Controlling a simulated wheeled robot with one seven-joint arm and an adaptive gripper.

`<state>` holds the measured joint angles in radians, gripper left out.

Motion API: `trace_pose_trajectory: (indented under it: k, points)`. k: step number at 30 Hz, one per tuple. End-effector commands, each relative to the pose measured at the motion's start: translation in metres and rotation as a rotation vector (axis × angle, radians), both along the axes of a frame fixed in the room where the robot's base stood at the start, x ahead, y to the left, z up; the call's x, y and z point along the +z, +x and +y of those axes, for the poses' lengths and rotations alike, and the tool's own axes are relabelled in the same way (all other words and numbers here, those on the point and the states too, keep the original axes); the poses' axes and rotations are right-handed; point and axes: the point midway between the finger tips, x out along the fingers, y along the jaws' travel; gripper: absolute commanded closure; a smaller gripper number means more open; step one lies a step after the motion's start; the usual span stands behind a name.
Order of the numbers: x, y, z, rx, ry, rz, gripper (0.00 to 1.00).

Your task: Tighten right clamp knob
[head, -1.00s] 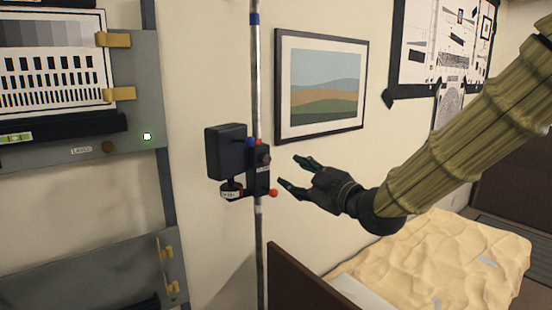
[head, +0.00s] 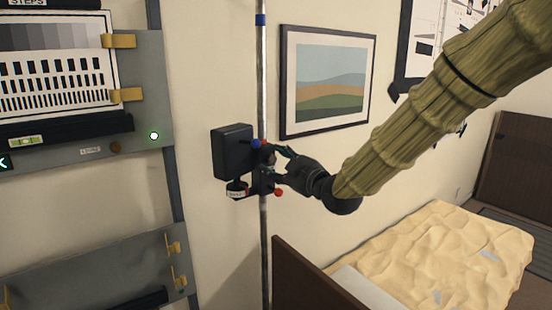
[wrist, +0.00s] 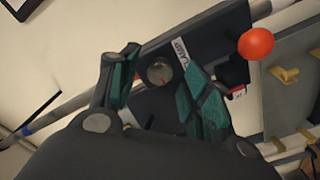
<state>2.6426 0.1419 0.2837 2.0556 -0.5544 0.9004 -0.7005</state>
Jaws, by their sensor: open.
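A black clamp block (head: 267,184) sits on a vertical metal pole (head: 263,90), with a black box (head: 232,152) on its left side. In the wrist view the clamp block (wrist: 215,45) carries a white label that seems to read CLAMP. Beside the label is a round grey knob (wrist: 159,71). My gripper (head: 270,163) is at the right side of the clamp. In the wrist view my gripper (wrist: 155,85) is open, with one teal-padded finger on each side of the knob. I cannot tell whether the fingers touch it.
A red ball-ended knob (head: 278,193) juts from the clamp's lower right; it also shows in the wrist view (wrist: 256,43). A blue knob (head: 256,144) is near the clamp's top. A framed picture (head: 326,82) hangs behind. A bed (head: 440,262) stands lower right. A chart panel (head: 150,75) is left.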

Motion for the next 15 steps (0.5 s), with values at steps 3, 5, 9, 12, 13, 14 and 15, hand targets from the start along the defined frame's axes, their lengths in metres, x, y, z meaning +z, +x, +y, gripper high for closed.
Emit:
trace_pose_trajectory:
  k: [3, 5, 9, 12, 13, 14, 15]
  points:
    - [0.0003, 0.0046, 0.003, 0.0, 0.0, 0.0, 0.52]
    - [-0.0001, 0.0056, 0.0037, 0.0, 0.001, 0.001, 0.52]
    - [-0.0006, 0.006, 0.004, 0.0, 0.001, 0.001, 0.52]
    - [-0.0005, 0.0059, 0.004, 0.0, 0.001, 0.001, 0.52]
    - [-0.0005, 0.0058, 0.0039, 0.0, 0.001, 0.001, 0.54]
    - [-0.0004, 0.0058, 0.0039, 0.0, 0.001, 0.001, 0.6]
    - [-0.0004, 0.0058, 0.0039, 0.0, 0.001, 0.001, 0.67]
